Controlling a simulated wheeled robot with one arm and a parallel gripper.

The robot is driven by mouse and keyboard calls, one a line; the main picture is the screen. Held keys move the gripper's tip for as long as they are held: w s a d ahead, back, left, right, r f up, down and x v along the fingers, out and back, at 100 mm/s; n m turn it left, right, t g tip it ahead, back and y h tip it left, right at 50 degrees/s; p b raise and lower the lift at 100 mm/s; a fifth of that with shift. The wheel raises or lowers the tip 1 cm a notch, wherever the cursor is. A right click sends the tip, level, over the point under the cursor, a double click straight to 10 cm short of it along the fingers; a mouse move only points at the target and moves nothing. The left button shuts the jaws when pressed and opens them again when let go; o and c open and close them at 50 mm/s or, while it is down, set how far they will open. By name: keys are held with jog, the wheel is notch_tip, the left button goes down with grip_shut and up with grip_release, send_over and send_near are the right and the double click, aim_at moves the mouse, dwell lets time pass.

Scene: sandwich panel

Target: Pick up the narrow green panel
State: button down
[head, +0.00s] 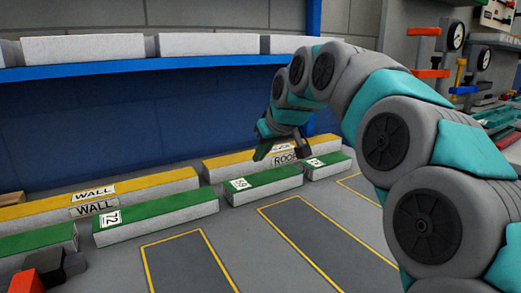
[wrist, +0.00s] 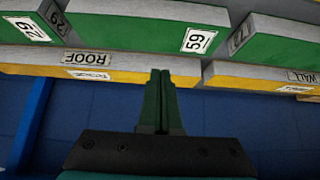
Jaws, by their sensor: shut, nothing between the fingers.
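Several green-topped panels lie in a row on the grey surface. The narrowest-looking one, labelled 29 (head: 327,166), is at the right end of the row; it also shows at the left edge of the wrist view (wrist: 22,30). A longer one labelled 59 (head: 266,184) is beside it, and shows at top centre in the wrist view (wrist: 140,28). The longest, labelled 72 (head: 160,217), is further left. My gripper (head: 262,155) is shut and empty, above the yellow ROOF panel (head: 225,164). In the wrist view its fingertips (wrist: 160,72) overlap the ROOF panel, short of panel 59.
A yellow WALL panel (head: 150,187) lies behind the green row at left. A blue shelf edge (head: 130,66) with white blocks runs above. Yellow-outlined grey rectangles (head: 190,268) in front are empty. Red and black items (head: 45,270) are at lower left.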

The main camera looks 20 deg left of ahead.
jog(key=x, duration=0.7)
jog(key=shift+w+f+p, duration=0.1)
jog(key=shift+p, duration=0.3)
jog(key=s+d+b, duration=0.4)
jog(key=s+d, duration=0.6)
jog(key=d, duration=0.2)
jog(key=s+d+b, duration=0.4)
jog(key=s+d, duration=0.7)
jog(key=d, duration=0.1)
jog(key=s+d+b, duration=0.4)
jog(key=s+d, duration=0.6)
jog(key=d, duration=0.3)
jog(key=shift+s, duration=0.3)
jog(key=shift+s+d, duration=0.1)
